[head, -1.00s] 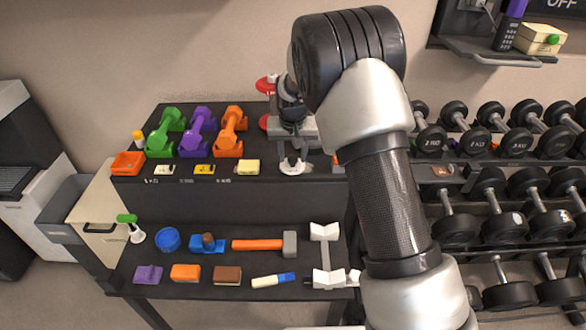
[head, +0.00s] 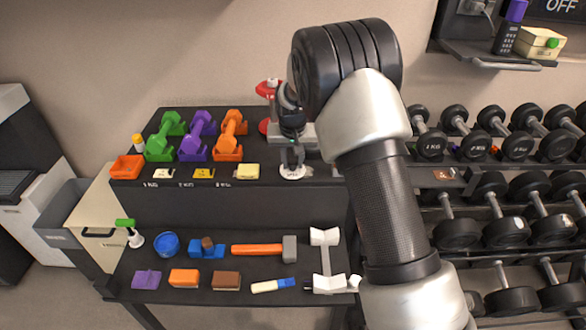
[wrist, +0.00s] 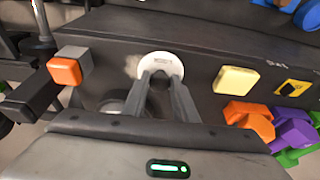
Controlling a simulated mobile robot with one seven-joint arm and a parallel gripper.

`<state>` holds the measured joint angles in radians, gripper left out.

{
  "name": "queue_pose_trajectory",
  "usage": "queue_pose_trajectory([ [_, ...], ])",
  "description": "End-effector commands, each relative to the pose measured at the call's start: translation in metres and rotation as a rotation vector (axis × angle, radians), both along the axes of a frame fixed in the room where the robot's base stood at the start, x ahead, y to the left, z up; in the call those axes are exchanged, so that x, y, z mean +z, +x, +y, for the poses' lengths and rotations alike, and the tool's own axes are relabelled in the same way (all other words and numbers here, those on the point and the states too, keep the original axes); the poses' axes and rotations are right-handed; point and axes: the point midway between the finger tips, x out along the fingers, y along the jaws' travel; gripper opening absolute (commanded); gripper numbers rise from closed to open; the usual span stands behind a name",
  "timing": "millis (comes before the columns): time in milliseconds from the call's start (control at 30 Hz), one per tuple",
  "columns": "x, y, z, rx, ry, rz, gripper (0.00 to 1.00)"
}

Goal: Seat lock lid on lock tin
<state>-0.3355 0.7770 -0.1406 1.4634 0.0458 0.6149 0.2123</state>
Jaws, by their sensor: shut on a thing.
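A white round disc with small dark lettering, which I take for the lock lid (head: 292,173), lies flat near the front edge of the upper black shelf. It also shows in the wrist view (wrist: 161,65), partly covered by my fingers. My gripper (head: 292,158) points down at it, its two fingers (wrist: 166,82) close together over the disc. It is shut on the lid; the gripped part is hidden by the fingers. I cannot pick out the lock tin for certain. A dark round shape (wrist: 114,98) beside the fingers is mostly hidden.
A pale yellow block (head: 247,171) and an orange-and-grey block (wrist: 68,68) flank the disc. Green, purple and orange dumbbells (head: 230,135) stand to the left. Red-and-grey equipment (head: 265,88) is behind my gripper. The lower shelf holds a hammer (head: 262,249) and several small items.

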Motion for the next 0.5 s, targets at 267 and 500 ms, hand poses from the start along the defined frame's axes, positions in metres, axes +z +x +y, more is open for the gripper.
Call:
queue_pose_trajectory([
  [267,0.0007,0.0001,0.0,0.0,0.0,-0.001,0.01],
  [500,0.0072,0.0004,0.0001,0.0,0.0,-0.001,0.01],
])
